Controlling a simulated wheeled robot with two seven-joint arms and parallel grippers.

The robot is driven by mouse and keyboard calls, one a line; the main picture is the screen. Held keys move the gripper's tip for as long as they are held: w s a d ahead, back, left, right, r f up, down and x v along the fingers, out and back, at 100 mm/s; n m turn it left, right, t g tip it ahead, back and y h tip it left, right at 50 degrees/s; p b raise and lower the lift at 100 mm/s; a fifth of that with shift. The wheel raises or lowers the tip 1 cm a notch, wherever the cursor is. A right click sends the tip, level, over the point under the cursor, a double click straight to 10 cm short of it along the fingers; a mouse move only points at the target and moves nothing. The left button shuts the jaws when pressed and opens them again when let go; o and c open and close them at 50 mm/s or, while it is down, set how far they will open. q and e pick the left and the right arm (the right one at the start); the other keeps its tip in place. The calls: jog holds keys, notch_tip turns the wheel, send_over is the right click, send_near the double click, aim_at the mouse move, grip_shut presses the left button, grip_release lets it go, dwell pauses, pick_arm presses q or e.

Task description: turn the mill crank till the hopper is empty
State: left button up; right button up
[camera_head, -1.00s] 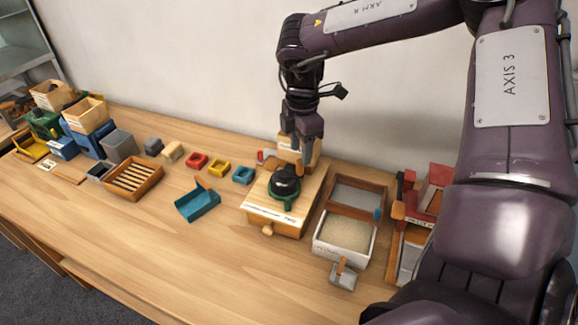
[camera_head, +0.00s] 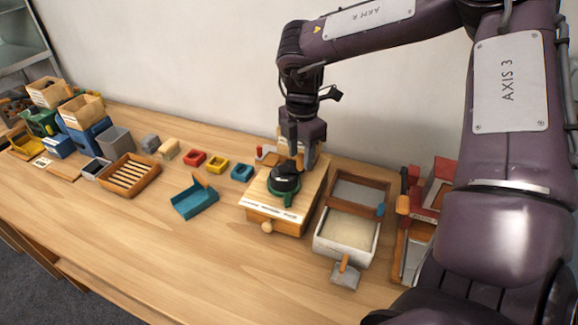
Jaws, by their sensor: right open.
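The mill (camera_head: 284,205) is a wooden box with a drawer knob, standing right of the middle of the table. A black rounded part (camera_head: 285,177) sits in a green ring on its top. A small red-ended piece (camera_head: 265,152) shows at its back left; I cannot tell whether it is the crank. My right gripper (camera_head: 302,162) points down over the back of the mill, just behind the black part, with its fingers apart. I cannot tell whether it touches anything. The hopper's contents do not show. My left gripper is out of view.
A white bin of pale grain (camera_head: 317,245) and a scoop (camera_head: 345,274) stand right of the mill. A teal tray (camera_head: 195,201), small coloured boxes and a slatted wooden crate (camera_head: 155,184) lie left. The front of the table is clear.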

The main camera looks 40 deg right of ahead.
jog(key=shift+f, duration=0.15)
jog(key=shift+f+b, duration=0.85)
jog(key=shift+b, duration=0.05)
